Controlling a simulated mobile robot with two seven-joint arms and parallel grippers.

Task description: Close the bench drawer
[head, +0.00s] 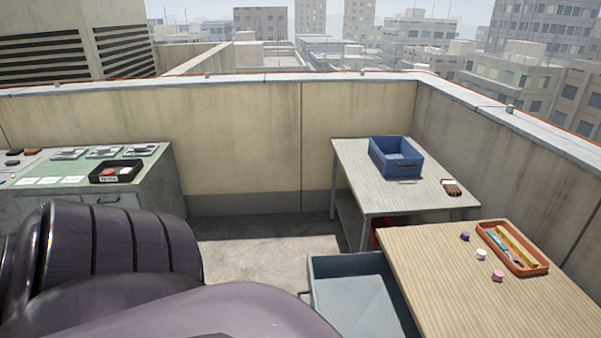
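The bench (445,305) with a pale wooden top stands at the lower right. Its grey-blue drawer (352,267) is pulled out to the left of the bench top and looks empty inside. A handle shows at the drawer's left front edge, and its lower part is cut off by the frame. A dark purple part of my arm fills the lower left of the view. Neither of my grippers can be seen.
On the bench are an orange tray (514,268) with tools and small purple, white and pink pieces. Behind stands a table (350,158) with a blue bin (396,169). A green-topped cabinet (145,165) stands left. Floor (265,255) between them is clear.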

